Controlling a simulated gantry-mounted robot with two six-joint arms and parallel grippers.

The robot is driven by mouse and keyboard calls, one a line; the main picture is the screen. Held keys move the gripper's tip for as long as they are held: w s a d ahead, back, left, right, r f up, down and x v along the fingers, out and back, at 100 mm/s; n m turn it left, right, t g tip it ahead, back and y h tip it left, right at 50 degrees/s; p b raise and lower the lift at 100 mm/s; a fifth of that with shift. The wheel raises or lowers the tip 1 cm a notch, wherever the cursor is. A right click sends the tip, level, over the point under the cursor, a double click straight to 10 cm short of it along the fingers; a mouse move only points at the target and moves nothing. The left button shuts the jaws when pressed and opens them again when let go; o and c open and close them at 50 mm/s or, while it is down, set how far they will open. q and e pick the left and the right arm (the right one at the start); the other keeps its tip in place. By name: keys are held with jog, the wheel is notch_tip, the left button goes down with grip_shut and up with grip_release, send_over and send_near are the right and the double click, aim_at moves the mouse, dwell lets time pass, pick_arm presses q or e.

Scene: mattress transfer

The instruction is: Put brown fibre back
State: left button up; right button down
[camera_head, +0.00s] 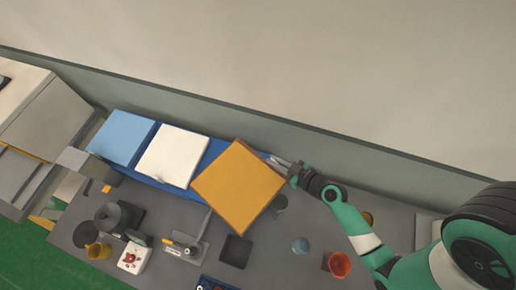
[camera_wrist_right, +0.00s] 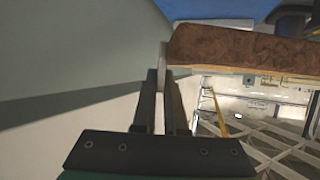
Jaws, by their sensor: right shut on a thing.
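The brown fibre pad, a square slab with an orange-tan top (camera_head: 238,186), is at the right end of the blue tray in the head view, turned at an angle to it and overhanging its front. In the right wrist view its rough brown side (camera_wrist_right: 240,48) shows with a thin pale layer along its lower edge. My right gripper (camera_head: 281,162) is shut on the pad at its upper right edge; its fingers (camera_wrist_right: 163,85) show from behind in the wrist view. Whether the pad touches the tray is unclear. My left gripper is not in view.
A light blue pad (camera_head: 122,137) and a white pad (camera_head: 172,155) lie side by side on the blue tray (camera_head: 177,188). A grey wall (camera_head: 400,160) runs close behind. Dark cylinders, an orange cup (camera_head: 340,264) and small fixtures stand in front on the grey table (camera_head: 275,255).

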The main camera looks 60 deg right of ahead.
jog(key=w+d+f+b, duration=0.1)
jog(key=w+f, duration=0.1)
jog(key=f, duration=0.1)
jog(key=w+d+f+b, duration=0.1)
jog(key=w+f+b, duration=0.1)
jog(key=w+f, duration=0.1)
jog(key=w+d+f+b, duration=0.1)
jog(key=w+d+f, duration=0.1)
jog(key=f, duration=0.2)
jog(key=shift+w+f+b, duration=0.1)
jog(key=shift+w+b, duration=0.2)
jog(key=shift+w, duration=0.05)
jog(key=shift+s+f, duration=0.1)
jog(key=shift+f, duration=0.15)
jog(key=shift+r, duration=0.1)
